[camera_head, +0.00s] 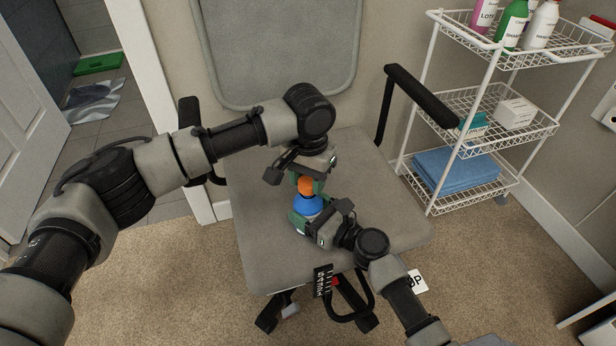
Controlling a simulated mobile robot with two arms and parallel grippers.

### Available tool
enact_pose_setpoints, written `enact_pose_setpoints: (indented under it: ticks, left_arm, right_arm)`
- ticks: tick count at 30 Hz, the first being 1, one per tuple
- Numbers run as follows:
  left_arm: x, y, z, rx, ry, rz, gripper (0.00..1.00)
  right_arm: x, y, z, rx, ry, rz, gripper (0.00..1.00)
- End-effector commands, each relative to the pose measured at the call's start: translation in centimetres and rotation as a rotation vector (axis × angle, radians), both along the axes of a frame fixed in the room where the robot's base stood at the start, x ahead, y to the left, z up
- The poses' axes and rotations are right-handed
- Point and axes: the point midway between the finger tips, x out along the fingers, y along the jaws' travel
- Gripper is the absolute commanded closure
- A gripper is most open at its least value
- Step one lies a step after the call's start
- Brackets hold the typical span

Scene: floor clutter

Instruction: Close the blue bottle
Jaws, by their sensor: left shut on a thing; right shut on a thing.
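The blue bottle (307,205) stands upright over the seat of a grey chair (262,240), with an orange cap (305,185) at its top. My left gripper (305,182) comes from above and is shut on the orange cap. My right gripper (305,216) comes from the lower right and is shut on the bottle's body. The cap sits at the bottle's neck; I cannot tell how tightly it is seated. The lower part of the bottle is hidden by my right gripper.
A white wire cart (432,150) at the right holds bottles, boxes and folded blue towels (455,172). The chair's black armrest (420,95) rises between cart and seat. A dark tag (322,281) hangs at the seat's front edge.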

Motion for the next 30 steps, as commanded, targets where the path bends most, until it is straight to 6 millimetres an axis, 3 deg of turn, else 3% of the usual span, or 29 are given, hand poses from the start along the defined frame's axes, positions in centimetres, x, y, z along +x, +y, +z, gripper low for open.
enact_pose_setpoints:
  ticks: [18,19,22,26,30]
  left_arm:
    - [0.0,0.0,-1.1,-0.001,0.000,0.000,0.81]
    - [0.0,0.0,-1.2,0.000,0.000,0.000,0.81]
    - [0.0,0.0,-1.1,0.000,0.000,-0.023,0.81]
    - [0.0,0.0,-1.2,-0.002,0.000,-0.176,0.81]
    - [0.0,0.0,-1.2,-0.002,0.001,-0.469,0.81]
  right_arm:
    - [0.0,0.0,0.0,0.000,0.000,-0.001,0.74]
    - [0.0,0.0,0.0,0.000,0.000,-0.001,0.98]
    - [0.0,0.0,0.0,0.000,0.000,-0.001,0.98]
    - [0.0,0.0,0.0,-0.001,0.001,-0.001,0.98]
    - [0.0,0.0,0.0,-0.001,0.001,0.000,0.98]
